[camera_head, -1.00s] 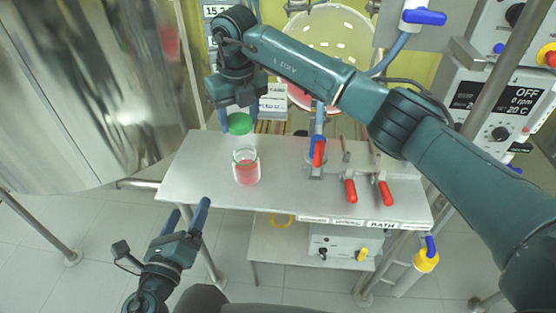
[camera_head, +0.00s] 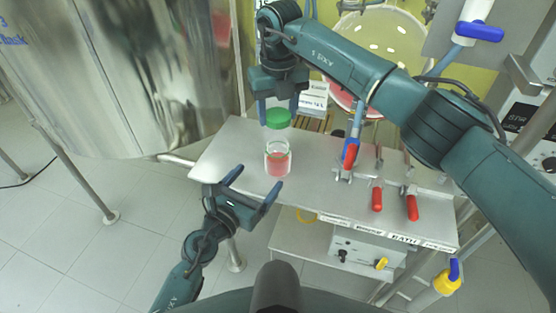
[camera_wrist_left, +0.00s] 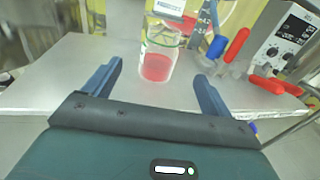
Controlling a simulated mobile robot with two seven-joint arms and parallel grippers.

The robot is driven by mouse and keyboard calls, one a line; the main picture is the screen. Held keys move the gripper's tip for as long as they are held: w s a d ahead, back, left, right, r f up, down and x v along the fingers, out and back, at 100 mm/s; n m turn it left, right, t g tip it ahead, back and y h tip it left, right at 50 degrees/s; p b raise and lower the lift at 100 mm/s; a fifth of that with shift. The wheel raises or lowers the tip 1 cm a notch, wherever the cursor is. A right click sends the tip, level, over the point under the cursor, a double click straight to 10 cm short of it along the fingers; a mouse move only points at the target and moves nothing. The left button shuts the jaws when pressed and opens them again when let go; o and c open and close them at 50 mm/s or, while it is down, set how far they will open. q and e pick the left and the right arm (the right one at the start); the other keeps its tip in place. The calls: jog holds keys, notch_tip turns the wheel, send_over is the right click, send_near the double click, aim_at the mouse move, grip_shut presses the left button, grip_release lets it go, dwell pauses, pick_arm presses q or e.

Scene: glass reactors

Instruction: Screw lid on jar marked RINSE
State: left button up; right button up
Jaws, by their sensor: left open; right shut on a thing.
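A clear glass jar (camera_head: 278,160) with red contents stands upright and open on the steel table (camera_head: 225,160). In the left wrist view the jar (camera_wrist_left: 158,58) stands beyond and between my open fingers. No RINSE mark can be read on it. My right gripper (camera_head: 279,108) is shut on a green lid (camera_head: 278,118) and holds it above and just behind the jar, apart from it. My left gripper (camera_head: 254,192) is open and empty, in front of the table's front edge, short of the jar.
Red-handled clamps (camera_head: 377,198) and a valve with a red handle (camera_head: 350,155) sit right of the jar. A large steel vessel (camera_head: 130,80) stands at the left. A round glass reactor (camera_head: 385,45) is behind the table. The table left of the jar is clear.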

pick_arm(q)
jog(key=x, duration=1)
jog(key=shift+w+d, duration=0.2)
jog(key=shift+c, duration=0.3)
jog(key=c, duration=1.4)
pick_arm(e)
send_over(278, 138)
jog(key=s, duration=0.3)
jog(key=shift+w+f, duration=0.15)
jog(key=shift+f, duration=1.15)
jog(key=shift+w+f, duration=0.1)
jog(key=shift+f, duration=1.15)
jog(key=shift+f, duration=0.85)
jog(key=shift+f, duration=0.6)
